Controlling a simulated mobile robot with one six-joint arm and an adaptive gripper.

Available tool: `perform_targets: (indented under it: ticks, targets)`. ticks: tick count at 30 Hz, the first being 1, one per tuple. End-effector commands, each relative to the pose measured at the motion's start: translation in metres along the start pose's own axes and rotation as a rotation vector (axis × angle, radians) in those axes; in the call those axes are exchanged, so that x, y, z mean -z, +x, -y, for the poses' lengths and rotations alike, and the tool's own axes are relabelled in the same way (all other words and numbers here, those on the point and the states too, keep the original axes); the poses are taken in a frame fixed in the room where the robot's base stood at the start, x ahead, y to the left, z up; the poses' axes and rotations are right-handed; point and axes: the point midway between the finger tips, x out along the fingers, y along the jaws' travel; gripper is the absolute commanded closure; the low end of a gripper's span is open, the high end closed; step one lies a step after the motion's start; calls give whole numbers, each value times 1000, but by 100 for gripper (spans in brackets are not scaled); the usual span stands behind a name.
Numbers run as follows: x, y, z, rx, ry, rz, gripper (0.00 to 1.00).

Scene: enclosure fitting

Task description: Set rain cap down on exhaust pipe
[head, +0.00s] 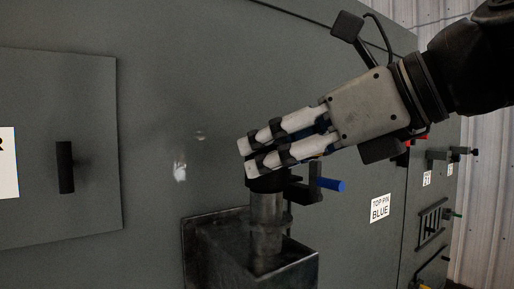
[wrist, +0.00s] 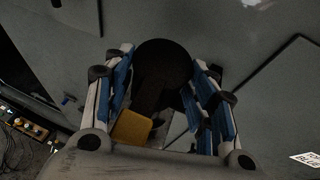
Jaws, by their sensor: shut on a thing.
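The rain cap (head: 266,184) is a dark round piece under my fingertips in the head view. It also shows as a black disc between my fingers in the wrist view (wrist: 165,62). My gripper (head: 246,159) is shut on the cap, with its fingers pointing left and slightly down. The exhaust pipe (head: 267,228) is a grey upright tube directly below the cap. The cap's underside appears at the pipe's top; I cannot tell whether it is seated or slightly above. My fingers hide part of the cap.
An open-topped dark metal box (head: 297,268) surrounds the pipe's lower part. A blue-ended pin (head: 330,184) sticks out right of the cap. A grey panel with a black handle (head: 65,167) is at left. A yellow piece (wrist: 132,127) lies near my fingers.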

Motion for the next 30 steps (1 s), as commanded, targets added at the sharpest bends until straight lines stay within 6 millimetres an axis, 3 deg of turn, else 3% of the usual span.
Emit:
perform_targets:
  ticks: [30]
  targets:
    - [21,8,-1,1,-1,2,80]
